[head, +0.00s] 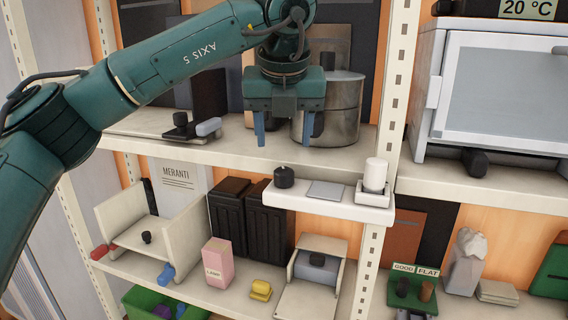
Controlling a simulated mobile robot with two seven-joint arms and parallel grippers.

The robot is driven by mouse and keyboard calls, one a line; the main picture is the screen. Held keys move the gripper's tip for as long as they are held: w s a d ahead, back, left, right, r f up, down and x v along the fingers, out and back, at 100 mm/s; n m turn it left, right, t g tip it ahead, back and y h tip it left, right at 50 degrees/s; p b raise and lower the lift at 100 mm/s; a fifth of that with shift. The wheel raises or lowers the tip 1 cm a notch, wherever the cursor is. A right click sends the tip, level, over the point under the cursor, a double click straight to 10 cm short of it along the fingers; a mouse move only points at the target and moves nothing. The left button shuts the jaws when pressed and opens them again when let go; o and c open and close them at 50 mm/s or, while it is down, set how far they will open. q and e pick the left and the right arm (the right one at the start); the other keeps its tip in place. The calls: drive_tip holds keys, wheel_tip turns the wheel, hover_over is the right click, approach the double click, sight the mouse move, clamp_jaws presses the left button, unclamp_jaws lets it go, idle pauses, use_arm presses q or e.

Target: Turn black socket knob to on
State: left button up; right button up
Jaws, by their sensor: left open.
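A black knob (284,176) stands on the left end of a small white ledge (330,205) fixed to the shelf front; it looks like the socket knob, but I cannot read its on or off setting. A flat grey plate (326,190) and a white cylinder (375,175) sit to its right on the ledge. My left gripper (284,130) is open and empty, pointing down, with its two blue-grey fingers apart. In the picture it is directly above the black knob and not touching it. My right gripper is not in view.
A metal pot (343,108) stands on the upper shelf right behind my left gripper. A white oven-like box (500,85) is at the right. The lower shelf holds black bins (270,225), a pink carton (217,262) and a yellow block (261,290). An upright post (398,75) stands right of the pot.

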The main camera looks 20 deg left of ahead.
sight(284, 169)
use_arm(q)
drive_tip(key=p+x, duration=0.1)
drive_tip(key=x, duration=0.6)
drive_tip(key=shift+f, duration=0.1)
drive_tip(key=shift+w+f, duration=0.15)
drive_tip(key=shift+f, duration=0.25)
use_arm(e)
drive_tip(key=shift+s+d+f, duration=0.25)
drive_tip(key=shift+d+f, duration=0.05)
use_arm(q)
drive_tip(key=shift+c, duration=0.3)
drive_tip(key=c, duration=0.9)
drive_tip(key=shift+c, duration=0.2)
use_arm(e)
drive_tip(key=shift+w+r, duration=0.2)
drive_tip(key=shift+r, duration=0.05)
